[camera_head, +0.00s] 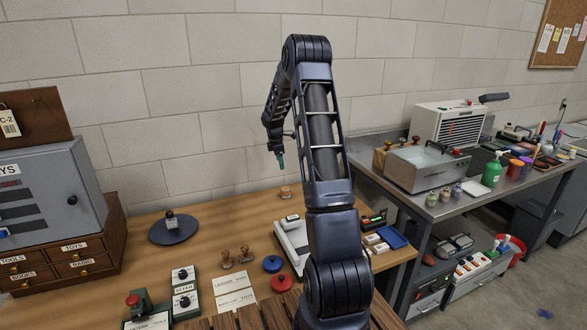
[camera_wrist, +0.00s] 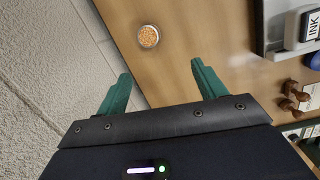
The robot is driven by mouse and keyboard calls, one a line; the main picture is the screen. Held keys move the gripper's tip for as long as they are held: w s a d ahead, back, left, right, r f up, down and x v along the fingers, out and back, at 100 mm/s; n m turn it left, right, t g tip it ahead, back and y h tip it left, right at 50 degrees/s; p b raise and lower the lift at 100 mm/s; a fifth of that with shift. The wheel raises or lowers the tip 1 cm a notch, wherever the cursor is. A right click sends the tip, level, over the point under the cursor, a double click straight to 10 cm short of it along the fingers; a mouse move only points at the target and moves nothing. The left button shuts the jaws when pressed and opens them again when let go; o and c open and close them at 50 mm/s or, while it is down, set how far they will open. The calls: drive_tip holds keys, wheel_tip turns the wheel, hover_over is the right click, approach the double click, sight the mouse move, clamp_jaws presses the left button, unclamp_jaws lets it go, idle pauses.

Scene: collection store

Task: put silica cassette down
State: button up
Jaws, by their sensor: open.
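The silica cassette, a small round cup with orange beads on top, stands upright on the wooden table near the wall. It shows in the wrist view (camera_wrist: 148,36) at the top middle and in the head view (camera_head: 286,192). My gripper (camera_wrist: 161,70) has its two green fingers spread wide with nothing between them. In the wrist view the cassette lies beyond the fingertips, apart from both. In the head view my gripper (camera_head: 281,161) hangs above the cassette, close to the wall.
The wall (camera_wrist: 45,70) is close beside my gripper. Bare wood surrounds the cassette.

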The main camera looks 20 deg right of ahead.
drive_tip(key=s+a+r+m+t, duration=0.1)
drive_tip(key=s+a+r+m, duration=0.3)
drive_tip(key=s+r, duration=0.75)
drive_tip(key=s+a+r+m+t, duration=0.1)
drive_tip(key=s+a+r+m, duration=0.3)
drive_tip(key=s+r, duration=0.7)
drive_tip(key=s+a+m+t+y, duration=0.1)
drive_tip(key=s+m, duration=0.3)
drive_tip(key=s, duration=1)
drive_tip(key=s+a+m+t, duration=0.1)
drive_tip(key=s+a+m, duration=0.3)
drive_tip(key=s, duration=1)
drive_tip(key=shift+y, duration=0.4)
